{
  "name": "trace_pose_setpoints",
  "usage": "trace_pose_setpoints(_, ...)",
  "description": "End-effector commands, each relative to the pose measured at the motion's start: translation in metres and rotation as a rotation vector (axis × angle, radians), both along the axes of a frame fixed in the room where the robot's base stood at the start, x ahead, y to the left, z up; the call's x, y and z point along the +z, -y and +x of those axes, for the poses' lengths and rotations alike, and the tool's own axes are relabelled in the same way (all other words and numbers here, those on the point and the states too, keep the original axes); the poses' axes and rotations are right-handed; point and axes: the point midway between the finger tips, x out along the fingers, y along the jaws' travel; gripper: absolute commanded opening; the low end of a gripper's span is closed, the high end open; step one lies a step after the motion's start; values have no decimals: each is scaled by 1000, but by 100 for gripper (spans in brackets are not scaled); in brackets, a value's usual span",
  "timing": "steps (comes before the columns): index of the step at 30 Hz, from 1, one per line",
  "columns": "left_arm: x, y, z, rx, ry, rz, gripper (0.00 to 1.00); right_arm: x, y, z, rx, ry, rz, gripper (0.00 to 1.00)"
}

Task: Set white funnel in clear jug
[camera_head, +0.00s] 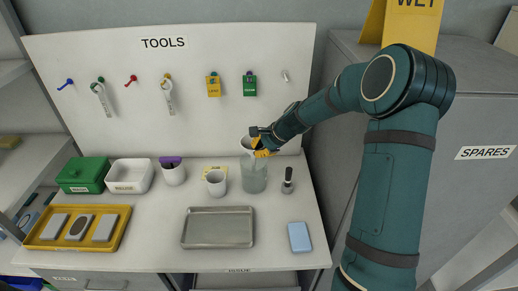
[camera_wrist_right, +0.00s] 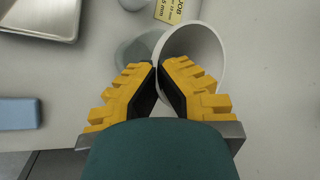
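The white funnel (camera_head: 247,145) is at the mouth of the clear jug (camera_head: 254,180) in the head view, mouth up. I cannot tell whether its spout is inside the jug or just above it. My right gripper (camera_head: 264,146) is at the funnel's right side. In the right wrist view, the two yellow fingers of my right gripper (camera_wrist_right: 159,68) pinch the near wall of the funnel (camera_wrist_right: 207,45), and the jug (camera_wrist_right: 130,52) shows below and left of it. My left gripper is out of view.
A grey mug (camera_head: 216,184) stands left of the jug, and a dark-topped small tool (camera_head: 287,182) stands right of it. A metal tray (camera_head: 218,228) and a blue block (camera_head: 299,237) lie in front. A tool board (camera_head: 215,120) rises behind.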

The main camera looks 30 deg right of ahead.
Motion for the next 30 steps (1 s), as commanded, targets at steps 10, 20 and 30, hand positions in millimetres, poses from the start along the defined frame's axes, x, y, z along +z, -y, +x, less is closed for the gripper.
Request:
trace_pose_setpoints(10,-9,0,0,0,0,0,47,-11,0,0,0,0,0,0)
trace_pose_setpoints(20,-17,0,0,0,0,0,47,-20,0,0,0,0,0,0)
trace_pose_setpoints(30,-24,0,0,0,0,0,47,-28,0,0,0,0,0,0)
